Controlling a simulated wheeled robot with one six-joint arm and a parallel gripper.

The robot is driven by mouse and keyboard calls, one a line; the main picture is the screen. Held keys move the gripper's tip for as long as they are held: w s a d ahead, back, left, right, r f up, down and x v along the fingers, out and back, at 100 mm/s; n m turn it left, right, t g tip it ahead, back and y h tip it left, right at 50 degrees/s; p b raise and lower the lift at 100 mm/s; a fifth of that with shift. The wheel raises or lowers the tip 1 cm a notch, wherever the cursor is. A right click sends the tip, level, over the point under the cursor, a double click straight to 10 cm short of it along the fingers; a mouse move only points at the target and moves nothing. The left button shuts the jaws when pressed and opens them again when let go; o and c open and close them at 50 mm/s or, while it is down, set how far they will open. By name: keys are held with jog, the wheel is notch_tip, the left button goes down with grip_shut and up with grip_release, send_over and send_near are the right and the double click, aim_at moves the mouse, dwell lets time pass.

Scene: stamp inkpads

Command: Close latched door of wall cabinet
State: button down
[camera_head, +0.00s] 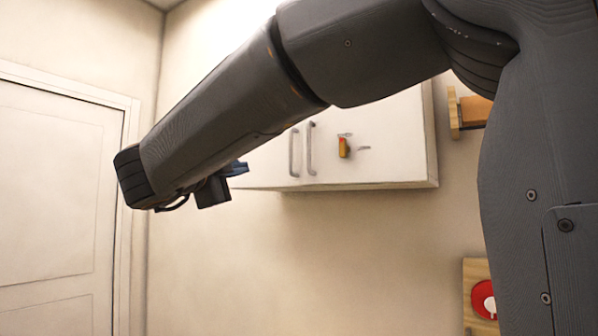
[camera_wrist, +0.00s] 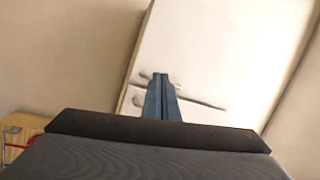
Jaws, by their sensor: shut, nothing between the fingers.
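The white wall cabinet (camera_head: 400,140) hangs on the back wall, partly hidden behind my arm in the head view. Two grey vertical handles show side by side, a left one (camera_head: 293,152) and a right one (camera_head: 310,148). An orange latch piece (camera_head: 343,147) sits right of them, with a small grey bit beside it. I cannot tell whether a door stands ajar. My gripper (camera_head: 238,169) is left of the handles in the head view, mostly hidden by my wrist. In the wrist view its blue fingers (camera_wrist: 161,80) are together and empty, in front of the white cabinet face (camera_wrist: 205,50) and its grey handles.
A white room door (camera_head: 55,190) is at the left. A wooden piece (camera_head: 470,112) is on the wall right of the cabinet, and a wooden board with a red disc (camera_head: 484,299) is lower right. The wall below the cabinet is bare.

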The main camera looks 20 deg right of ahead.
jog(key=s+d+r+m+g+h, duration=0.2)
jog(key=s+m+g, duration=0.4)
jog(key=s+m, duration=0.15)
jog(key=p, duration=0.5)
send_near(308, 166)
jog(key=shift+n, duration=0.35)
jog(key=x, duration=0.6)
jog(key=shift+w+d, duration=0.15)
jog(key=shift+w, duration=0.05)
jog(key=shift+f, duration=0.1)
